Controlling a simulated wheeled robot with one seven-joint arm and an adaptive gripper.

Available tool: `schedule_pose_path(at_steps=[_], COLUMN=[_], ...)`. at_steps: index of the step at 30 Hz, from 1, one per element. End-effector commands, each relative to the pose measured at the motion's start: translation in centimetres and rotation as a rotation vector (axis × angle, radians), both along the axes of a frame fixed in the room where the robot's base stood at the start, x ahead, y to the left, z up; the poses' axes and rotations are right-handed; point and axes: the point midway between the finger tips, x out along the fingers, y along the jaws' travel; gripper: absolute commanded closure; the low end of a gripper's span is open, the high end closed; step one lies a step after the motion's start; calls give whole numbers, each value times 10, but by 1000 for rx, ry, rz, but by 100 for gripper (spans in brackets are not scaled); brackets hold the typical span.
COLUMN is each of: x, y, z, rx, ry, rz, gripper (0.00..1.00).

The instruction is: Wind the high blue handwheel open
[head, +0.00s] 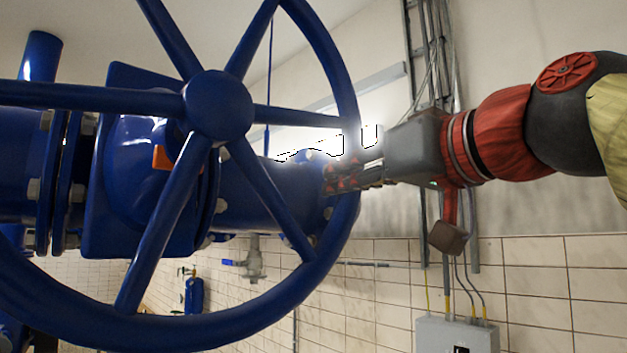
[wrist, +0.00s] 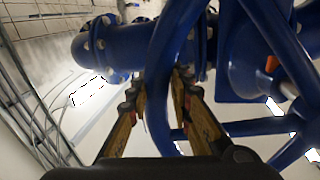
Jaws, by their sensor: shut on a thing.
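The large blue handwheel (head: 219,105) fills the left and middle of the head view, with a round hub, several spokes and a thick rim. My gripper (head: 343,177) comes in from the right and is at the rim's right side. In the wrist view my gripper (wrist: 160,95) has one finger on each side of the blue rim (wrist: 165,55), shut on it. The exact contact at the fingertips is partly hidden by the rim and the fingers.
A blue pipe with bolted flanges (head: 262,195) runs behind the wheel. Conduits (head: 447,240) and a grey electrical box (head: 457,335) are on the tiled wall at right. A blue cylinder (head: 194,295) stands low behind the wheel.

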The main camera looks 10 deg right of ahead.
Motion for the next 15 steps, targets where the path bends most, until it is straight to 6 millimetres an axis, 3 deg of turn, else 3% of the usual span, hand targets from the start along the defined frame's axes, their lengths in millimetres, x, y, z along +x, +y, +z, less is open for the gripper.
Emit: schedule_pose_path(at_steps=[8,15], x=[0,0], y=[0,0], z=[0,-1], rx=[0,-1], ry=[1,1], rz=[0,0], gripper=[100,100])
